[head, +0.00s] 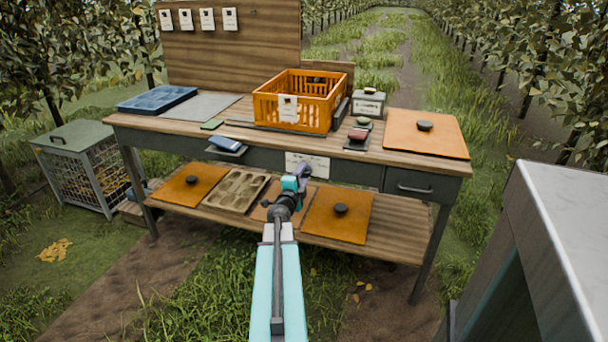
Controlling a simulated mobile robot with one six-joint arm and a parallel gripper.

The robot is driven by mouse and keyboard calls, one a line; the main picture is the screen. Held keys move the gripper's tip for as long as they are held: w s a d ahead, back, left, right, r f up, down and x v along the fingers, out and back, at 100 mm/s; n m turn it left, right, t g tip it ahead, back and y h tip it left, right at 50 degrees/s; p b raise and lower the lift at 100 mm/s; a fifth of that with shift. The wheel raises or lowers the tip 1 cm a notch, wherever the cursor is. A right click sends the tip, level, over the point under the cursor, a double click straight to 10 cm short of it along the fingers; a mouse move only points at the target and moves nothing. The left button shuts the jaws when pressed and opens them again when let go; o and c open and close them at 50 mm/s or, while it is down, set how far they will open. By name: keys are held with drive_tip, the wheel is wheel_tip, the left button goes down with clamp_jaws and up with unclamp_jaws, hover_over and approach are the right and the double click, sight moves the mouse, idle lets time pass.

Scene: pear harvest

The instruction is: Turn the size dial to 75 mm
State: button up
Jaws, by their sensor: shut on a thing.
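A white plate with small dark markings (318,165) is fixed to the front edge of the workbench, near its middle. The markings are too small to read. My gripper (303,172) is right in front of this plate and covers part of it. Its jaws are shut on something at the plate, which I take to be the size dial. The dial itself is hidden behind the jaws, so its setting cannot be read.
The bench top (240,122) carries an orange crate (265,108), a blue tray (157,99), a small grey box (368,104) and an orange board (425,140). The lower shelf (385,245) holds orange boards and a muffin-like tray (236,190). A grey surface (570,210) stands close on the right.

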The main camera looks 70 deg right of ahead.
drive_tip(key=shift+f, duration=0.15)
drive_tip(key=o, duration=1)
drive_tip(key=shift+o, duration=0.2)
drive_tip(key=shift+a, duration=0.1)
drive_tip(key=a+p, duration=0.2)
drive_tip(key=a, duration=0.6)
drive_tip(key=shift+s+a+r+p, duration=0.2)
drive_tip(key=shift+s+a+p, duration=0.1)
drive_tip(key=shift+p, duration=0.05)
drive_tip(key=a+p, duration=0.2)
drive_tip(key=p, duration=0.3)
